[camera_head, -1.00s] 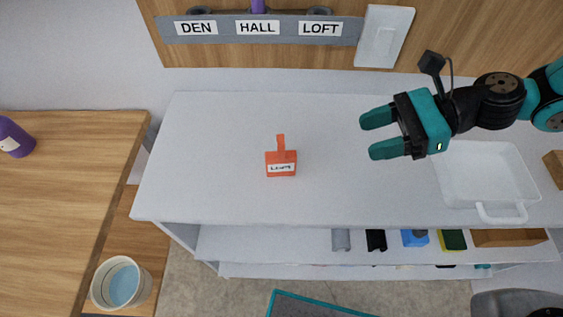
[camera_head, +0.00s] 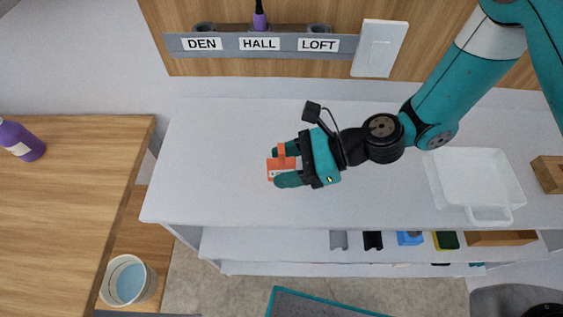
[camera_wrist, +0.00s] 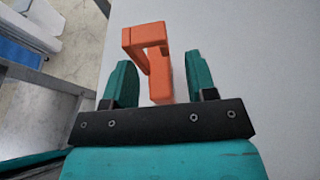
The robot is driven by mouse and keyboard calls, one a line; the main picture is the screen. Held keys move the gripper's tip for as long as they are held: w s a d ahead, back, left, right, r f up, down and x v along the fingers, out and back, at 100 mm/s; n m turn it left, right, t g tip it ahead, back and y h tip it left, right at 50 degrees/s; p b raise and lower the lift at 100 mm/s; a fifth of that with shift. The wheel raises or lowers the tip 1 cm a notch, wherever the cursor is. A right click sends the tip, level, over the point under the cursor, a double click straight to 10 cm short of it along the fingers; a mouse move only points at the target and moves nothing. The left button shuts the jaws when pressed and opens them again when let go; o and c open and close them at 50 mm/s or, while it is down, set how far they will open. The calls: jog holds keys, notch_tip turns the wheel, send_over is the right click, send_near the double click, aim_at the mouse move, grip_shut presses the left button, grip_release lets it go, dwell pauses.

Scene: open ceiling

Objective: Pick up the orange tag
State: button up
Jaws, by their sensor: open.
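The orange tag (camera_head: 272,168) stands on the white shelf top (camera_head: 220,190), with a white label on its front and an upright strip. My gripper (camera_head: 283,166) is around it, one finger on the far side and one on the near side, partly hiding it in the head view. In the wrist view the orange tag (camera_wrist: 160,72) sits between the two teal fingers of my gripper (camera_wrist: 160,82). Gaps show on both sides there, so the fingers are open and not closed on it.
A grey strip labelled DEN, HALL and LOFT (camera_head: 260,44) is on the back wall, with a purple item at HALL. A white tray (camera_head: 478,212) is at the right. A wooden table (camera_head: 60,210) is at the left. The shelf top left of the tag is clear.

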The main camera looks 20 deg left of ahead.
jog(key=shift+s+a+f, duration=0.2)
jog(key=shift+a+f, duration=0.05)
jog(key=shift+a, duration=0.2)
grip_shut()
jog(key=shift+r, duration=0.15)
